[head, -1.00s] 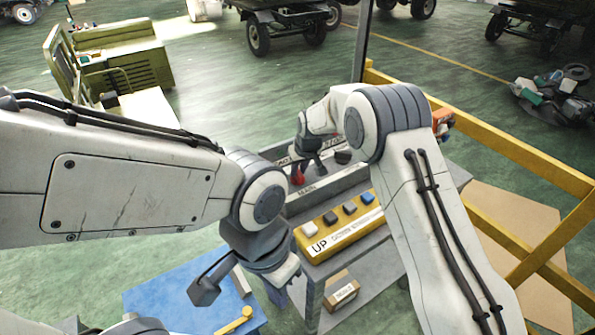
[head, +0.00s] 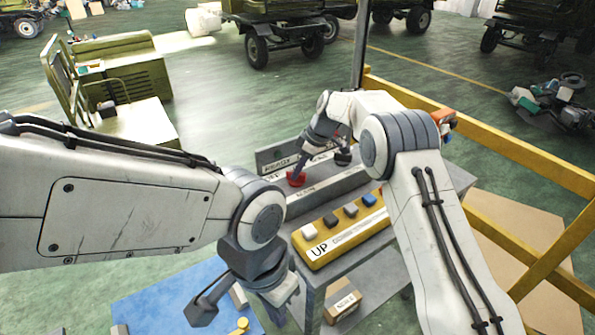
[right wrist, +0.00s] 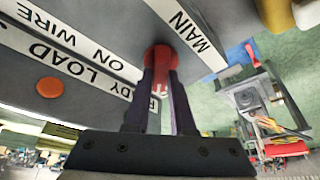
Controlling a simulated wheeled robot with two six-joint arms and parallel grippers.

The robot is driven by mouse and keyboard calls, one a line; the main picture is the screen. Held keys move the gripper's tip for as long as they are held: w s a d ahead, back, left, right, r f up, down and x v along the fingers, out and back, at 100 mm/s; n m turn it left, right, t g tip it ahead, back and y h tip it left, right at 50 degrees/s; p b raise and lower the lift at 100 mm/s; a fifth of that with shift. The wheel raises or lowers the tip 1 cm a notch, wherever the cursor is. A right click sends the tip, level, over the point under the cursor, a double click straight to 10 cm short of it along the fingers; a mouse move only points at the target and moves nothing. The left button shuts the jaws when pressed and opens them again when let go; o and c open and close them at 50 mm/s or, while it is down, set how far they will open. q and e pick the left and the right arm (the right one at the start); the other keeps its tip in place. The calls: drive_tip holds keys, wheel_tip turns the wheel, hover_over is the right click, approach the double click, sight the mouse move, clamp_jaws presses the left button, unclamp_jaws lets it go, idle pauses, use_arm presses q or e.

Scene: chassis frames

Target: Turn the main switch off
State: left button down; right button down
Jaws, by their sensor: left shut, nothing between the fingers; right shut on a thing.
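The red main switch handle (head: 295,179) is on the grey control panel on the cart. It also shows in the right wrist view (right wrist: 160,57), beside a white label reading MAIN (right wrist: 186,25). My right gripper (right wrist: 163,80) is shut on the red handle, with its dark fingers on either side of it. In the head view my right gripper (head: 301,165) comes down onto the handle from above. My left gripper (head: 277,313) is shut and empty, low in front of the cart, partly hidden by its own wrist.
A yellow pendant box (head: 340,232) marked UP, with several buttons, lies on the cart in front of the panel. A black knob (head: 343,157) stands right of the switch. A yellow railing (head: 520,150) runs along the right. A cardboard box (head: 342,305) sits on the lower shelf.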

drive_tip(key=shift+n+g, duration=0.3)
drive_tip(key=shift+n, duration=0.2)
drive_tip(key=shift+s+a, duration=0.1)
drive_tip(key=c, duration=0.8)
unclamp_jaws()
drive_tip(key=shift+o, duration=0.2)
drive_tip(key=shift+d+r, duration=0.25)
drive_tip(key=shift+r, duration=0.25)
drive_tip(key=b+v, duration=0.1)
drive_tip(key=v, duration=0.8)
